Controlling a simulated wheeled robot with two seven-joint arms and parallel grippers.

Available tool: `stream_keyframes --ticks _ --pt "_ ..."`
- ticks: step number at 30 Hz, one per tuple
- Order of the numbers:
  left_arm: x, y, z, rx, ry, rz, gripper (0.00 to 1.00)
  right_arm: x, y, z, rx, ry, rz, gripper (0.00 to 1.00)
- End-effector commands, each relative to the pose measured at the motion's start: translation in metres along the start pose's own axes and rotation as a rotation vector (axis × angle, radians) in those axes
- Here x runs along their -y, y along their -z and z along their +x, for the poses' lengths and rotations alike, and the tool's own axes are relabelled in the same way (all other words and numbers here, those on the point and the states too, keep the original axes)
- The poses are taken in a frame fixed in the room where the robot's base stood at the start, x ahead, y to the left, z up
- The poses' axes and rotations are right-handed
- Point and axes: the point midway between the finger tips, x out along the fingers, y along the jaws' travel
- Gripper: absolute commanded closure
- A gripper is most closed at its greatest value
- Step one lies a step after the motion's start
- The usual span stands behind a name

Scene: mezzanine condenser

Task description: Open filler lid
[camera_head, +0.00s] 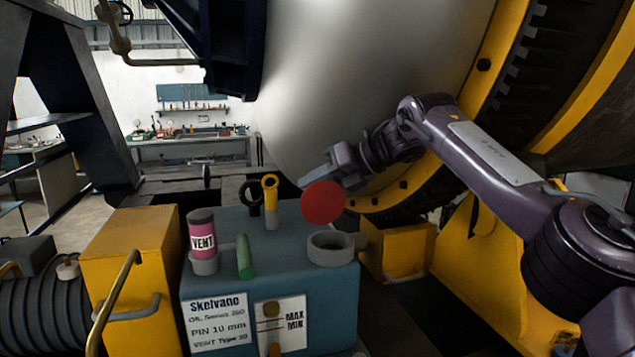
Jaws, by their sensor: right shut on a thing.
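The blue-grey filler box (220,275) stands in front of me with a label reading Skelvano and a MAX/MIN level window. A round grey filler neck (331,249) on its top right is open. A red disc-shaped lid (323,202) is above the neck, apart from it, with its flat face towards me. My right gripper (318,184) is at the lid's upper edge and shut on it; its fingertips are partly hidden behind the lid. My left gripper is not in view.
On the box top stand a pink VENT canister (203,238), a green cylinder (245,256) and a yellow-handled part (270,197). A yellow block (130,260) with a handrail is at left. A large metal drum (360,80) rises close behind my right gripper.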

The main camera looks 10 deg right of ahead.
Motion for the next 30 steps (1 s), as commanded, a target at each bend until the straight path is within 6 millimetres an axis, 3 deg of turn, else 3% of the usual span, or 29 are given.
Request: stream_keyframes --ticks 1,14,15,18,26,30 --pt "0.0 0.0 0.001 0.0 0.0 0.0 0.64 0.005 0.01 0.007 -0.025 0.005 0.015 1.0" --pt "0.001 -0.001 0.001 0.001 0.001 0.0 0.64 0.005 0.011 0.007 -0.029 0.006 0.015 1.0" --pt "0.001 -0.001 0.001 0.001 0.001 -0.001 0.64 0.005 0.011 0.007 -0.029 0.006 0.015 0.7" --pt "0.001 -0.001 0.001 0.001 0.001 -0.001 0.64 0.005 0.01 0.007 -0.027 0.005 0.015 0.57" --pt "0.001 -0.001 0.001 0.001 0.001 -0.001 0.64 0.003 0.006 0.004 -0.019 0.003 0.011 0.54" --pt "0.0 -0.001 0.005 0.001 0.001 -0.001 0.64 0.004 0.005 -0.006 -0.015 0.006 0.01 0.54"
